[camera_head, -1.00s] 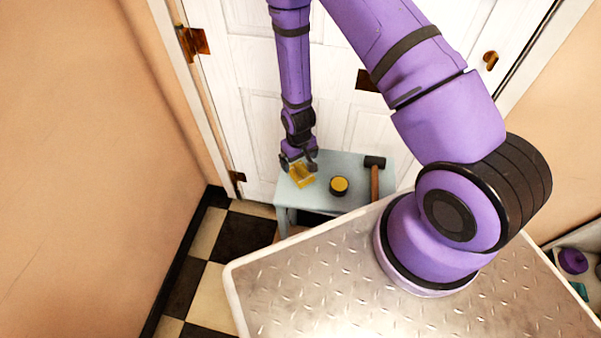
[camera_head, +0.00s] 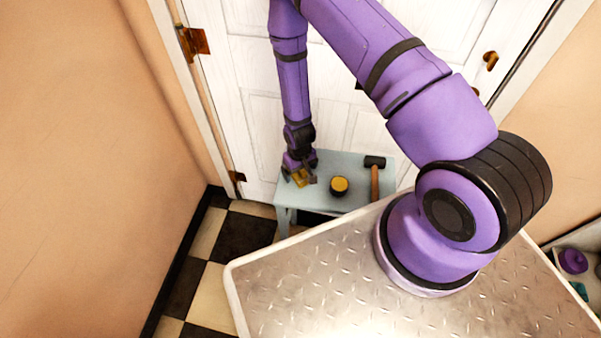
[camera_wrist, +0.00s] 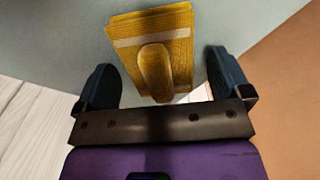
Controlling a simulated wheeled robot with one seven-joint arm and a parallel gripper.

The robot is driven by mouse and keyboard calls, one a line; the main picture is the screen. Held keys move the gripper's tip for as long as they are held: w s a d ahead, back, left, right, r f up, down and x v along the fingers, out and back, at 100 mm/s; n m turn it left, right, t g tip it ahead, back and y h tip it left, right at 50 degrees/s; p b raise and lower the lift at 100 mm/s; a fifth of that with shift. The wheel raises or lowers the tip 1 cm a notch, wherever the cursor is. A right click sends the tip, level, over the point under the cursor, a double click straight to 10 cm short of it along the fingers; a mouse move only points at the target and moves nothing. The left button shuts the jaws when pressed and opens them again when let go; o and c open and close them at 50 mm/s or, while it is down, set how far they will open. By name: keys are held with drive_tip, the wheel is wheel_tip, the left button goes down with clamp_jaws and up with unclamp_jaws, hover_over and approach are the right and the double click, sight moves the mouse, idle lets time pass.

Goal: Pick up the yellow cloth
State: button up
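The yellow cloth (camera_head: 301,178) lies on the left part of the small light-blue table (camera_head: 283,196). In the wrist view the cloth (camera_wrist: 124,34) is folded flat, with a pale stripe and a raised rounded fold that points toward my gripper. My gripper (camera_head: 300,178) is just above the cloth in the head view and partly covers it. In the wrist view my gripper (camera_wrist: 162,84) is open, with one dark finger on each side of the raised fold and a gap on both sides. I cannot tell whether the fingers touch the table.
A round dark tin with a yellow top (camera_head: 339,186) stands right of the cloth. A hammer (camera_head: 375,178) lies at the table's right side. A white door (camera_head: 250,120) is close behind the table. A shelf with a purple object (camera_head: 573,261) is at the far right.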

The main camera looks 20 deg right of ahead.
drive_tip(key=c, duration=1)
drive_tip(key=shift+r, duration=0.1)
drive_tip(key=shift+r, duration=0.9)
drive_tip(key=shift+s+r, duration=0.55)
drive_tip(key=shift+r, duration=0.3)
drive_tip(key=s+r, duration=0.1)
drive_tip(key=s, duration=1.4)
drive_tip(key=shift+r, duration=0.15)
drive_tip(key=o, duration=0.4)
drive_tip(key=shift+c, duration=1.4)
